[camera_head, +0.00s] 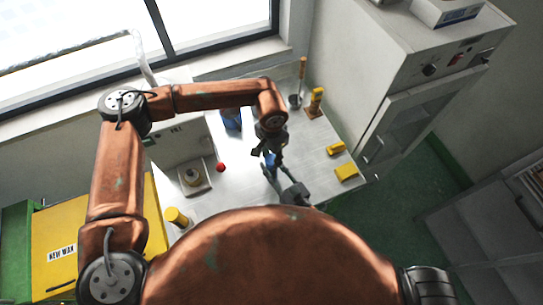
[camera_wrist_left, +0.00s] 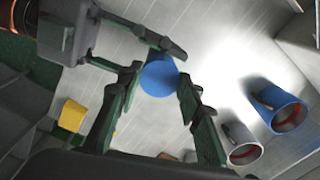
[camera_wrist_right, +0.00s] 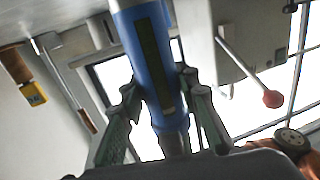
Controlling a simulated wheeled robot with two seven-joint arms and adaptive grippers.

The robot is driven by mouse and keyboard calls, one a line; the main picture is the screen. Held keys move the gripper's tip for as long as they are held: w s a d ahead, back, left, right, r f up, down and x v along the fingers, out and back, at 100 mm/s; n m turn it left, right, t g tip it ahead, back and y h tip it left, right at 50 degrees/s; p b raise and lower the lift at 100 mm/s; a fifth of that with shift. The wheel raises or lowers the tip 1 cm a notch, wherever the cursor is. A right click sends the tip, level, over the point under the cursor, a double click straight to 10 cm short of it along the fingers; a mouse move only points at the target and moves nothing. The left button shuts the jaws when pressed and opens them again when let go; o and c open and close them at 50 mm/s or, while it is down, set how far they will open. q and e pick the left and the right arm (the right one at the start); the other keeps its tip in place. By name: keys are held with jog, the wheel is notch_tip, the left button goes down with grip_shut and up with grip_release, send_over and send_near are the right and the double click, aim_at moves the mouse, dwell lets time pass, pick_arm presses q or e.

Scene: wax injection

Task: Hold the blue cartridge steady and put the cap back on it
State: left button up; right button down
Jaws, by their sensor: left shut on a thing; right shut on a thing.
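The blue cartridge (camera_wrist_right: 150,60) fills the middle of the right wrist view, a long cylinder with a dark strip along it. My right gripper (camera_wrist_right: 160,95) is shut on it; the right gripper (camera_head: 281,180) shows below the left one in the head view. My left gripper (camera_head: 268,148) reaches in from above. In the left wrist view my left gripper (camera_wrist_left: 160,80) is shut on a plain blue round piece (camera_wrist_left: 158,76), which looks to be the cap. The right gripper's fingers are close beside it. The seam between cap and cartridge is hidden, so I cannot tell whether they touch.
A blue container (camera_wrist_left: 285,110) and a grey one (camera_wrist_left: 242,148) stand on the table. Yellow blocks (camera_head: 346,172) lie near its right edge. A red ball knob (camera_head: 220,167) and a white machine (camera_head: 180,143) are to the left.

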pick_arm(q)
jog(key=m, duration=0.3)
jog(key=shift+m, duration=0.3)
jog(key=o, duration=0.8)
jog(key=shift+r, duration=2.25)
